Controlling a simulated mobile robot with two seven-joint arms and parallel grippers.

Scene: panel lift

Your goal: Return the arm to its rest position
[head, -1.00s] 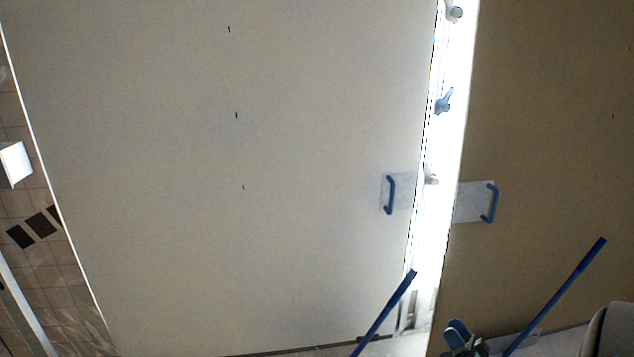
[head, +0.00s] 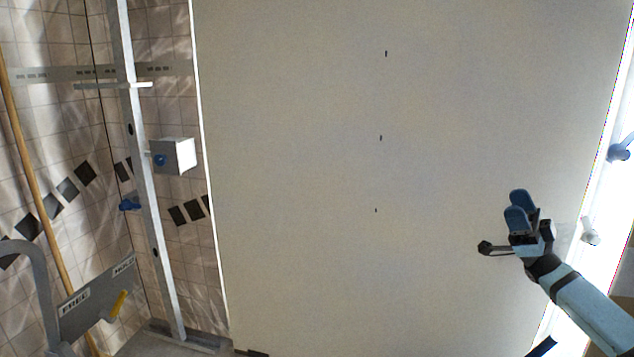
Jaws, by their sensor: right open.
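My right gripper (head: 519,208) is in the right half of the head view, in front of the large pale panel (head: 300,180). Its two blue fingertips are apart and nothing is between them. Its light blue arm comes in from the lower right corner. The panel fills the middle of the view, and a bright gap runs along its right edge. My left gripper is not in view.
A tiled wall is at left, with a metal upright (head: 150,200), a white box (head: 174,156) and a wooden pole (head: 40,200) before it. A grey curved frame (head: 38,285) stands lower left. Blue-grey knobs (head: 621,149) sit in the bright gap.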

